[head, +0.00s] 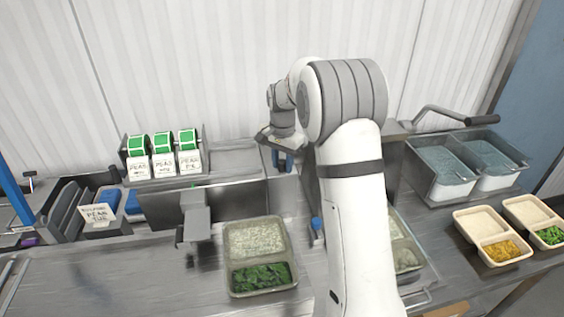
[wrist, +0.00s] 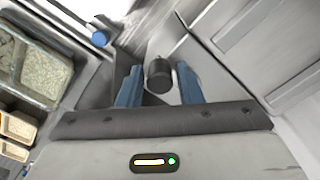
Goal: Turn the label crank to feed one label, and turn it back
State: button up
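My gripper (head: 283,168) reaches down behind the steel counter unit, in the middle of the head view. In the wrist view its two blue fingers (wrist: 160,80) are open. A black cylindrical knob (wrist: 158,75) stands between them, with a gap visible on each side. It looks like a crank grip, but its arm and the rest of the crank are not clear. In the head view my gripper and arm hide this spot.
A tray (head: 229,262) of rice and greens sits on the counter before the unit. A blue knob (head: 316,223) is right of it. A printed card (head: 97,214) stands at the left. Steel bins (head: 437,191) and food trays (head: 465,222) are at the right.

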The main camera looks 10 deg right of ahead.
jog(key=c, duration=0.6)
jog(key=shift+c, duration=0.2)
